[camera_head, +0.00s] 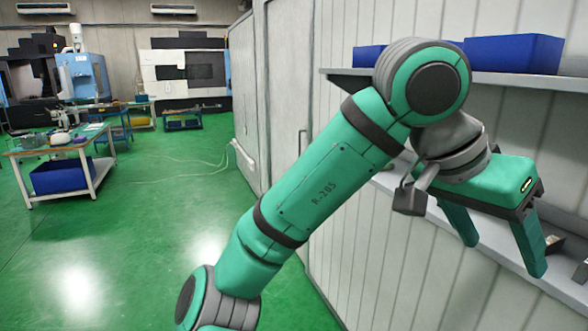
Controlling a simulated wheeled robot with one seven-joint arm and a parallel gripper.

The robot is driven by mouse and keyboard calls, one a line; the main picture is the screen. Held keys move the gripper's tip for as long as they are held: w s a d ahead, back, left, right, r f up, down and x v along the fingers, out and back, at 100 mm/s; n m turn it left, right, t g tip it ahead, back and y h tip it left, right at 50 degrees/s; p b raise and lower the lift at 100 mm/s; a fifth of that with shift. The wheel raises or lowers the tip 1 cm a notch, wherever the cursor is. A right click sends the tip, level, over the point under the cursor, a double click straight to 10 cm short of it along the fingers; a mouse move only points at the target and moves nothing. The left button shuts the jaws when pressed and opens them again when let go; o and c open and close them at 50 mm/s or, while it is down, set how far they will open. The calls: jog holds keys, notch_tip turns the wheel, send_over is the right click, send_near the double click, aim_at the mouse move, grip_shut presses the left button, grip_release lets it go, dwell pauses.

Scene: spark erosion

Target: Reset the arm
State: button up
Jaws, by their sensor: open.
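My arm, green with dark grey joints, rises from the bottom middle and reaches to the upper right of the head view. My gripper (502,262) hangs at its end on the right, in front of the shelves. Its two green fingers point down and stand well apart. It is open, and nothing shows between the fingers.
Blue bins stand on the upper shelf (480,77), right behind my arm; one blue bin (513,53) is at the right. A lower shelf (480,228) runs close behind my gripper. A grey panelled wall (345,255) stands beside it. Green floor (150,240) is clear at left, beyond which stands a workbench (100,172).

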jog(key=w+d+f+n+t+h, duration=0.35)
jog(key=w+f+n+h, duration=0.4)
jog(key=w+f, duration=0.7)
jog(key=a+f+n+t+y, duration=0.1)
jog(key=a+f+n+t, duration=0.25)
jog(key=f, duration=0.45)
jog(key=s+a+f+n+t+y, duration=0.15)
jog(key=a+f+t, duration=0.25)
jog(key=f, duration=0.4)
jog(key=a+f+n+t+y, duration=0.2)
jog(key=a+f+n+t, duration=0.15)
jog(key=f, duration=0.35)
jog(key=s+a+f+n+y, duration=0.1)
jog(key=s+a+f+y, duration=0.3)
jog(key=s+a+f, duration=0.3)
jog(key=s+a+f+n+y, duration=0.2)
jog(key=s+a+f+y, duration=0.2)
jog(key=s+f, duration=0.4)
jog(key=s+a+m+y, duration=0.1)
jog(key=s+a, duration=0.3)
jog(key=s, duration=0.7)
jog(key=s+a+m+y, duration=0.1)
jog(key=s+a+m, duration=0.3)
jog(key=s, duration=0.7)
jog(key=shift+s+r+m, duration=0.15)
jog(key=shift+r+m, duration=0.1)
jog(key=shift+m, duration=0.05)
jog(key=shift+a, duration=0.1)
